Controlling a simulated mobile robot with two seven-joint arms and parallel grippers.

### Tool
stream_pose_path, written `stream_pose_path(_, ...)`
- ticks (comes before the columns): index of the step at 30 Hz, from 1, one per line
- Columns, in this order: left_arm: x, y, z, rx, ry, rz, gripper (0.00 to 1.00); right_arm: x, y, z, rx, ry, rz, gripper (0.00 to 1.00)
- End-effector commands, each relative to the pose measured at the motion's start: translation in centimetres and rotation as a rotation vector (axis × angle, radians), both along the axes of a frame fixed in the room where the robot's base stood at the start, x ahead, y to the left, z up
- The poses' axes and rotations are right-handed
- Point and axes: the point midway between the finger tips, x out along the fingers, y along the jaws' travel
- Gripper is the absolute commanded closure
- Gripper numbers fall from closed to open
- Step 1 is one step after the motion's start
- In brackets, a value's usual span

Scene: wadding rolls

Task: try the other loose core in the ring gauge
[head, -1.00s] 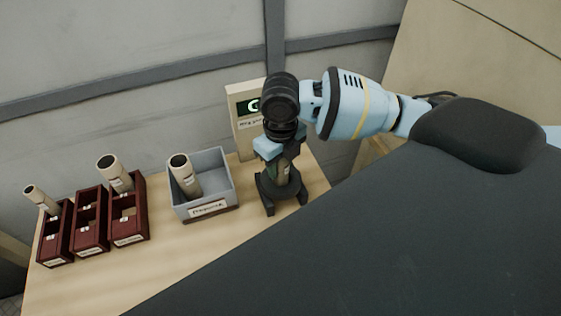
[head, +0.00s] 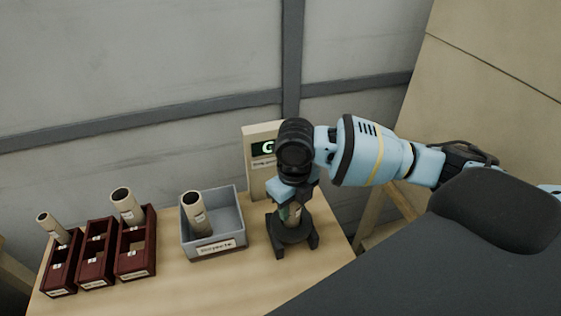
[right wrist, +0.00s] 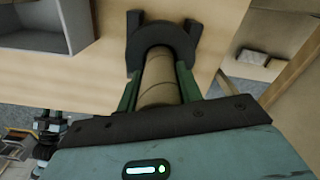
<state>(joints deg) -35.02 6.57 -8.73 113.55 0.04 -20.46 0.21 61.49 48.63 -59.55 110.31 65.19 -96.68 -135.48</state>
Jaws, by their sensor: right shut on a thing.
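My right gripper (head: 291,213) is shut on a pale tan core (right wrist: 158,82). The core stands between the two fingers, and its far end is at the black ring gauge (head: 290,232). In the right wrist view the gauge's dark ring (right wrist: 163,36) curves around that end. I cannot tell how deep the core sits in it. Behind the gauge stands a beige panel (head: 255,180) with a small dark display showing a lit green "G", partly hidden by my wrist.
A grey bin (head: 226,240) left of the gauge holds a leaning core (head: 195,215). Further left are three dark red racks (head: 134,262); the left and right ones hold leaning cores (head: 127,205). Bare wooden table (head: 200,285) lies in front. A wall is close behind.

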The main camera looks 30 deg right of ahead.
Motion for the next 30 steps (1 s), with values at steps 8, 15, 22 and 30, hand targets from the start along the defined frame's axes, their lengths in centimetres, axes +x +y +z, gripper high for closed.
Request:
stream_pose_path(8,0.0,0.0,0.0,0.000,0.000,0.000,0.64,0.0,0.0,0.0,0.000,0.000,0.000,0.87)
stream_pose_path(15,0.0,0.0,0.0,0.000,0.000,0.000,0.64,0.0,0.0,0.0,0.000,0.000,0.000,0.39)
stream_pose_path(22,0.0,0.0,0.0,0.000,0.000,0.000,0.64,0.0,0.0,0.0,0.000,0.000,0.000,0.39)
stream_pose_path(30,-0.3,0.2,-0.4,0.006,0.007,-0.003,0.64,0.1,0.0,1.8,0.001,-0.005,0.000,0.39)
